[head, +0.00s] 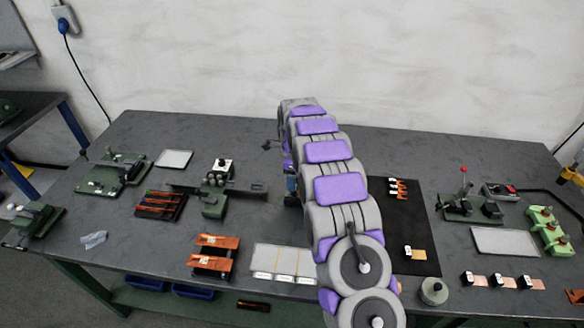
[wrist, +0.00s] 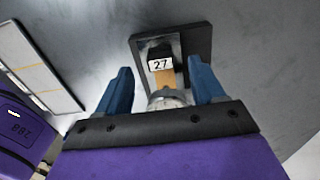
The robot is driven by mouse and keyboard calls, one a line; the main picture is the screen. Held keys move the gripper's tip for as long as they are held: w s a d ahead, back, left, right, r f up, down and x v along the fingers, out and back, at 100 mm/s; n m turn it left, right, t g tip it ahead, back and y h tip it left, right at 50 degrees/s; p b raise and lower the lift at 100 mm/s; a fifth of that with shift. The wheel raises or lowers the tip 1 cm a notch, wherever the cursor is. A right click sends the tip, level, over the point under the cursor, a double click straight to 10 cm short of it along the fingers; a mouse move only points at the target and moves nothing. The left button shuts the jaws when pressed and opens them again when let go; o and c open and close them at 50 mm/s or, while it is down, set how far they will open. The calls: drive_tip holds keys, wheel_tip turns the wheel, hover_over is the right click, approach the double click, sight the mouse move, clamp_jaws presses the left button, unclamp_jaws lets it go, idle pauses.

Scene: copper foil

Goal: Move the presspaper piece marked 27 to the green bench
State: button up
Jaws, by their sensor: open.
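The piece marked 27 (wrist: 161,65) shows in the wrist view: a white label on a dark block with a tan strip below it. It sits in a black-rimmed holder (wrist: 138,50) on a grey surface. My gripper (wrist: 163,88) is open, its blue fingers apart on either side of the piece's near end; I cannot tell whether they touch it. In the head view my arm hides most of the gripper and I cannot make out the piece marked 27. The large bench (head: 130,225) has a dark grey top and a green frame.
A sectioned white panel (head: 283,261) lies at the front. A black mat (head: 420,225) with a tan labelled piece (head: 414,253) lies right of my arm. Orange pieces (head: 213,254), green fixtures (head: 113,172) and a red-handled tool (head: 466,202) stand around. A blue-legged bench (head: 78,136) is at left.

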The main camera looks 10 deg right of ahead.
drive_tip(key=shift+f+b, duration=0.3)
drive_tip(key=shift+f, duration=1.55)
drive_tip(key=c, duration=1.1)
drive_tip(key=shift+r+p, duration=0.15)
drive_tip(key=shift+p, duration=0.2)
drive_tip(key=shift+w+a+p, duration=0.25)
drive_tip(key=shift+w+a, duration=0.05)
drive_tip(key=shift+a, duration=0.55)
drive_tip(key=shift+w+a+p, duration=0.2)
drive_tip(key=shift+w+a, duration=0.05)
drive_tip(key=shift+a, duration=0.65)
drive_tip(key=shift+w+a+p, duration=0.25)
drive_tip(key=shift+w+a, duration=0.05)
drive_tip(key=shift+a, duration=0.55)
wheel_tip(320, 180, up, 7)
drive_tip(key=p, duration=0.2)
drive_tip(key=shift+p, duration=0.35)
